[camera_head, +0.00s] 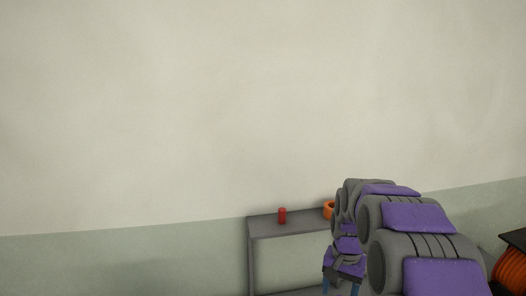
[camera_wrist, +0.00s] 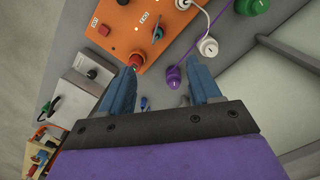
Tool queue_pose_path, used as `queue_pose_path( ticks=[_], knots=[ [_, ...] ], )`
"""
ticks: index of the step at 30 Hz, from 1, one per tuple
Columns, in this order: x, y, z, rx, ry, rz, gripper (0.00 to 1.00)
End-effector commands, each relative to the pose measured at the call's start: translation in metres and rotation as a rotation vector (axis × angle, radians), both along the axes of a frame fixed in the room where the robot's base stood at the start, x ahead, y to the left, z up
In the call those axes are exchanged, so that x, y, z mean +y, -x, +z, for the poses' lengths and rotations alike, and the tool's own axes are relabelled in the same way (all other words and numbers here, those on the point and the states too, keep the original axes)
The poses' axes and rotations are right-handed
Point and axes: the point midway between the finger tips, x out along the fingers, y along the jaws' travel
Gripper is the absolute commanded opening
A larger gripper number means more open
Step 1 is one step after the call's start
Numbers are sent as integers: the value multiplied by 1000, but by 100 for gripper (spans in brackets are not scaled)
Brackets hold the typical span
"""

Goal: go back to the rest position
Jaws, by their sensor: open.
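My gripper (camera_head: 341,287) hangs at the bottom of the head view, with its blue fingers pointing down in front of a grey table (camera_head: 290,228). In the wrist view my gripper (camera_wrist: 164,72) has its two blue fingers apart with nothing held between them. Beyond the fingers is an orange panel (camera_wrist: 122,22) with a red button (camera_wrist: 136,60) close to the left fingertip. My purple and grey arm reaches in from the lower right of the head view and hides part of the table.
A red cylinder (camera_head: 282,216) stands on the table near an orange ring-shaped thing (camera_head: 329,210). The wrist view shows a purple plug (camera_wrist: 174,77) with a cable, a white knob (camera_wrist: 208,46), a green knob (camera_wrist: 254,5) and a grey box (camera_wrist: 88,72). An orange coil (camera_head: 511,270) is at lower right.

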Motion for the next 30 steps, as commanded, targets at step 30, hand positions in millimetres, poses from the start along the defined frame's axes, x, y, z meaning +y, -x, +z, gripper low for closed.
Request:
queue_pose_path(
  ticks=[30],
  knots=[
    [55, 321, 8, 84, -37, 471, 63]
  ],
)
